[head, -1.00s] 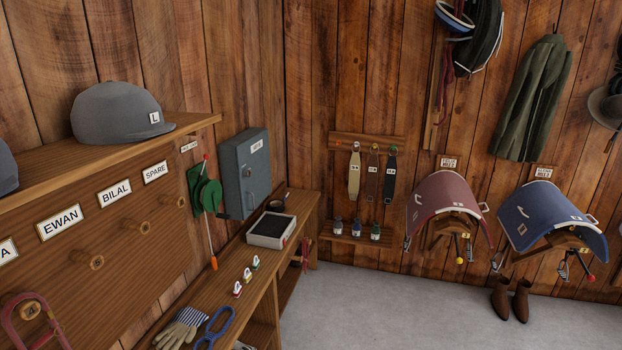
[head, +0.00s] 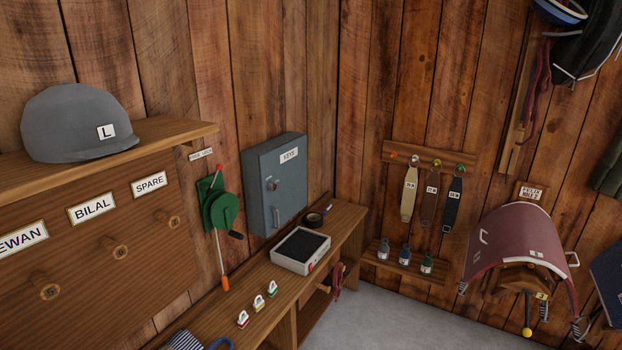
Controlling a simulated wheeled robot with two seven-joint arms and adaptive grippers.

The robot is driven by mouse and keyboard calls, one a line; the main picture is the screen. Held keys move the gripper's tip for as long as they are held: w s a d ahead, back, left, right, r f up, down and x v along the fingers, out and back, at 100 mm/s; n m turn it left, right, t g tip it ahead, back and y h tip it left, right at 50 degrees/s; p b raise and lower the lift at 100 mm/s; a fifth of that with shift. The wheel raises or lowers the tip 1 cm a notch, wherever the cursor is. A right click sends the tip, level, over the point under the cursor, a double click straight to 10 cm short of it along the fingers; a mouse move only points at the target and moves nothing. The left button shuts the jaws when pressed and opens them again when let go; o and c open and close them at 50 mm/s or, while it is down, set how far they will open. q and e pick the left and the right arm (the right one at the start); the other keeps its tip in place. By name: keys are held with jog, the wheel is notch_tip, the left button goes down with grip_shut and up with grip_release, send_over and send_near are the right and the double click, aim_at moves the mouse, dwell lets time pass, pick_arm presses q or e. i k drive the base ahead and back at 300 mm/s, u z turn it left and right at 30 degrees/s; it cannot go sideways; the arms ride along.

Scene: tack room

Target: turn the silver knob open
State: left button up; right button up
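A grey-blue metal cabinet (head: 292,176) labelled "KEYS" hangs on the wooden wall near the corner, above the bench. A small round silver knob (head: 271,184) sits on the upper left of its front. A slim upright handle (head: 277,217) is below the knob. The cabinet door looks shut. The knob's exact turn is too small to read. Neither of my grippers shows in the head view.
A green winch (head: 221,209) with a crank is left of the cabinet. A shelf with a grey helmet (head: 75,122) juts out at left. Grey floor (head: 390,310) is open at right.

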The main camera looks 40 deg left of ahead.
aim_at(272, 187)
jog(key=u, duration=0.25)
jog(key=i, duration=1.25)
jog(key=u, duration=1.55)
jog(key=i, duration=0.85)
jog(key=u, duration=0.95)
